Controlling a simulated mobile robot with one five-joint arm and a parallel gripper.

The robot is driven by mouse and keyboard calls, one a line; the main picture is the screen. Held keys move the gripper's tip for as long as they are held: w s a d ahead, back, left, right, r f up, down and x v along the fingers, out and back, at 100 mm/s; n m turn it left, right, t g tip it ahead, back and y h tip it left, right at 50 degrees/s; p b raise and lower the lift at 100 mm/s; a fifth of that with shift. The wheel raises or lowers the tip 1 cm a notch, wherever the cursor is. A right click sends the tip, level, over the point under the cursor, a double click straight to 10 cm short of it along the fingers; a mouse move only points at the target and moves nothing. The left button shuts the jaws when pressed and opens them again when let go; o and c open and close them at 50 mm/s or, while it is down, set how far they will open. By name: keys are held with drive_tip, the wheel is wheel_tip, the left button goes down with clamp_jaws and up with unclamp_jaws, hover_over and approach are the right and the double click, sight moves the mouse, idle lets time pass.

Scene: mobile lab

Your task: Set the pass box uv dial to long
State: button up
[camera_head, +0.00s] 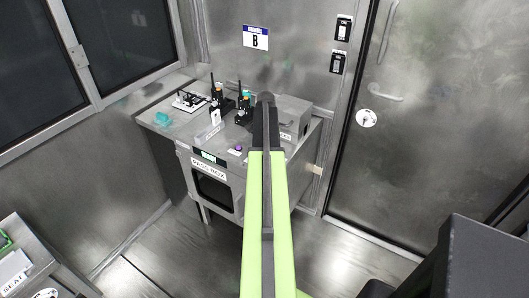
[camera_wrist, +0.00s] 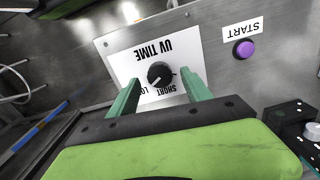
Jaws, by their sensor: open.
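The UV time dial is a round black knob (camera_wrist: 160,75) on a white plate (camera_wrist: 124,64) marked UV TIME, SHORT and a partly hidden word starting LO; the lettering is upside down in the wrist view. A pale mark on the knob points to the lower left; I cannot tell which word it is set to. My gripper (camera_wrist: 159,77) is open, with one green finger on each side of the knob; contact is not clear. In the head view the pass box (camera_head: 183,160) stands ahead, and my arm hides the dial.
A purple START button (camera_wrist: 244,48) sits right of the dial in the wrist view. Several black instruments, a teal item (camera_head: 162,118) and a grey box (camera_head: 296,112) stand on the pass box top. A metal door (camera_head: 440,110) is at right, and a bench (camera_head: 40,262) at lower left.

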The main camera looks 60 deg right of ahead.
wheel_tip(320, 180, up, 16)
drive_tip(key=p, duration=1.4)
drive_tip(key=shift+p, duration=0.35)
drive_tip(key=shift+f, duration=0.1)
